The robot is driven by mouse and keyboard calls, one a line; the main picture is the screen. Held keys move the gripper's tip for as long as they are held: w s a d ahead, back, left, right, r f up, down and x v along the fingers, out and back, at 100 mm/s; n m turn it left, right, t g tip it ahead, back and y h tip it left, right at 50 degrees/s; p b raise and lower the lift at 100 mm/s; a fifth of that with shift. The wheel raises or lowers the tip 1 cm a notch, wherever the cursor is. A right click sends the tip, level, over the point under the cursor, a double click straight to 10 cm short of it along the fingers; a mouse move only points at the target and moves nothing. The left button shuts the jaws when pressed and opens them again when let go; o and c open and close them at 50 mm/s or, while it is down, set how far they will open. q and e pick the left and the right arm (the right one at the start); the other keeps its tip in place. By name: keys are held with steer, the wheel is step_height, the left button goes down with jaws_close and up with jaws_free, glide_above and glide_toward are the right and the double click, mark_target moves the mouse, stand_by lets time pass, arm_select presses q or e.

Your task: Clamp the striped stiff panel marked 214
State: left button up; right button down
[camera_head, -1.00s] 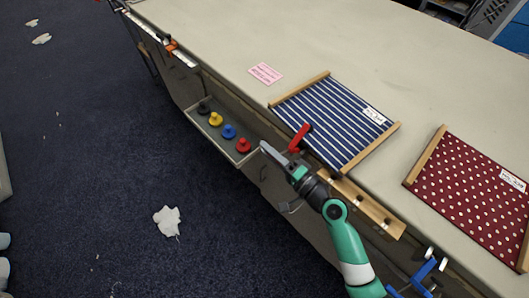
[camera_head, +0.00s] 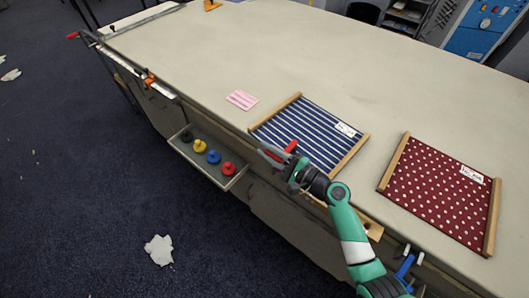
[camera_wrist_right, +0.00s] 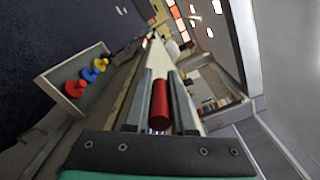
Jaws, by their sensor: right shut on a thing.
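The striped panel (camera_head: 307,130), navy with white stripes and wooden strips on two sides, lies flat on the table near its front edge. Its white label (camera_head: 345,130) is too small to read. My right gripper (camera_head: 268,155) is at the table's front edge by the panel's near-left side. It is shut on a red handle (camera_head: 291,147). In the right wrist view the red handle (camera_wrist_right: 160,105) stands between the two fingers. What the handle belongs to is mostly hidden by the gripper. My left gripper is in no frame.
A maroon dotted panel (camera_head: 440,190) lies to the right. A pink card (camera_head: 242,100) lies left of the striped panel. An open drawer (camera_head: 222,183) with several coloured knobs juts out below the edge. A blue clamp (camera_head: 404,268) sits at the near edge.

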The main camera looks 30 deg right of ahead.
steer(key=shift+d+f, duration=0.2)
steer(key=shift+d, duration=0.3)
steer(key=c, duration=1)
jaws_free()
steer(key=shift+w+d+h, duration=0.1)
steer(key=shift+h, duration=0.2)
steer(key=shift+c, duration=0.2)
steer(key=shift+o, duration=1.4)
steer(key=shift+w+d+r, duration=0.1)
steer(key=shift+d+r, duration=0.1)
steer(key=shift+d, duration=0.05)
steer(key=shift+a, duration=0.1)
steer(key=p+v, duration=0.1)
steer(key=v, duration=1)
steer(key=shift+s+p, duration=0.35)
